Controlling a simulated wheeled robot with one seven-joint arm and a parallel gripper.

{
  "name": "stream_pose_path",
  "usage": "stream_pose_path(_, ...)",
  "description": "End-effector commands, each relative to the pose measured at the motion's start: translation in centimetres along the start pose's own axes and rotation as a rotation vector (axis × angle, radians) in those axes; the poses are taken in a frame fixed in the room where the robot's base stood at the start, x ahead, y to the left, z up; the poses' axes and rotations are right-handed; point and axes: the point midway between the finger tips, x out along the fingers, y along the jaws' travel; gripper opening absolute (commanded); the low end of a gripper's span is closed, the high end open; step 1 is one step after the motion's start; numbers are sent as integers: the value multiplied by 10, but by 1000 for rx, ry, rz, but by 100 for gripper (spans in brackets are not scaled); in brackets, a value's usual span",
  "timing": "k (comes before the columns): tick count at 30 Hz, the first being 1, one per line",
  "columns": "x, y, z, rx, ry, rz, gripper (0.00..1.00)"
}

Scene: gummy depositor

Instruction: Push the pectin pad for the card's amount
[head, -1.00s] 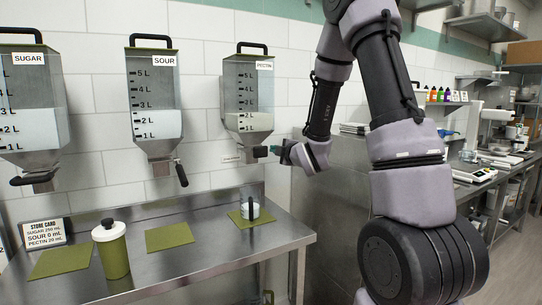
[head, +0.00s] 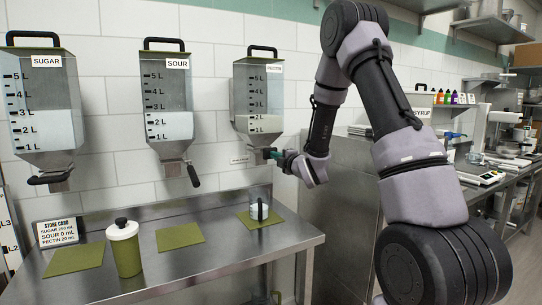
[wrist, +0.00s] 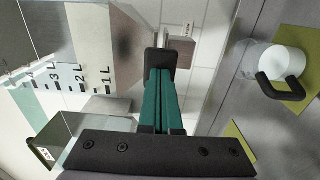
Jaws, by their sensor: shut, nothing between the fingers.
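The pectin hopper (head: 258,95) hangs on the wall at the right of three, part filled with pale contents. Its dark pad (wrist: 160,62) shows in the wrist view in front of the fingertips. My gripper (head: 273,155) is at the hopper's outlet, its green fingers (wrist: 160,100) shut with nothing between them. The tips appear to meet the pad; whether it is pressed in I cannot tell. A clear cup (head: 259,211) with a dark handle stands on a green mat below the outlet. The store card (head: 58,232) reads sugar 250 mL, sour 0 mL, pectin 20 mL.
The sugar hopper (head: 45,105) and sour hopper (head: 168,100) have dark levers below. A green shaker with a white lid (head: 124,248) stands on the steel table (head: 200,275) between green mats. A steel cabinet (head: 335,190) stands to the right.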

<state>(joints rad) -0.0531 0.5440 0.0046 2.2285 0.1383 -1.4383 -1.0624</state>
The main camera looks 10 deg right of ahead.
Motion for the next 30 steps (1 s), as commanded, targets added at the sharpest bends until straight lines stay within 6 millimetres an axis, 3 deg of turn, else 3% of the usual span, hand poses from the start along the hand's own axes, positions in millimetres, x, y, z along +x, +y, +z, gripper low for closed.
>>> stream_pose_path(11, 2, 0, 0, 0, 0, 0, 0)
stream_pose_path(30, 20, 0, 0, 0, 1, 0, 0)
